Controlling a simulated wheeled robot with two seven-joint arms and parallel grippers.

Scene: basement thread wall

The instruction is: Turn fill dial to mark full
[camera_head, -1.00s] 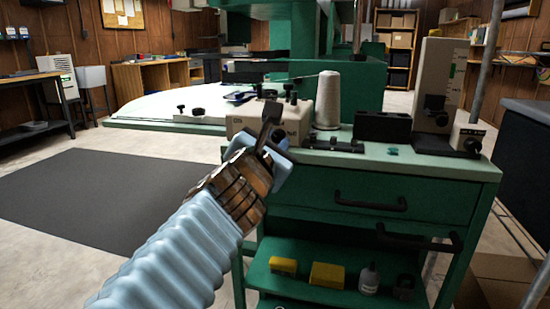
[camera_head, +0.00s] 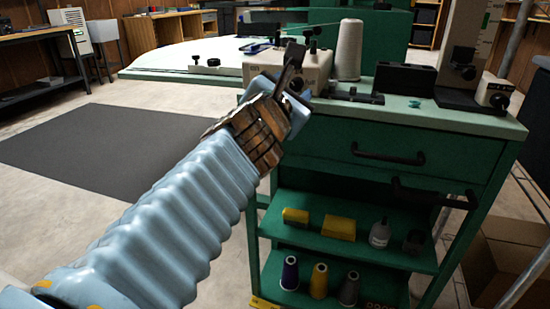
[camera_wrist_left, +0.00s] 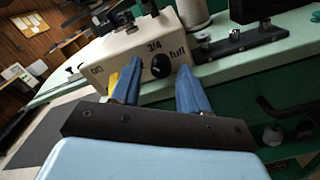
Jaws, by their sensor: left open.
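The fill dial (camera_wrist_left: 161,67) is a black round knob on the front face of a cream box (camera_head: 330,68). In the left wrist view a "3/4" mark (camera_wrist_left: 154,46) is above it and a "full" mark (camera_wrist_left: 178,52) is at its upper right. Another mark is at the face's left side. Which mark the dial points to is unclear. My left gripper (camera_head: 292,82) is open in front of the box. In the left wrist view its blue fingers stand either side of the dial; contact cannot be told. In the head view the gripper hides the dial. My right gripper is not in view.
The box stands on a green cart (camera_head: 410,119) beside a white thread cone (camera_head: 348,50) and black fixtures (camera_head: 405,78). Drawer handles (camera_head: 388,155) stick out in front. Lower shelves hold yellow blocks, a bottle and thread cones. Floor at left is open, with a dark mat (camera_head: 105,150).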

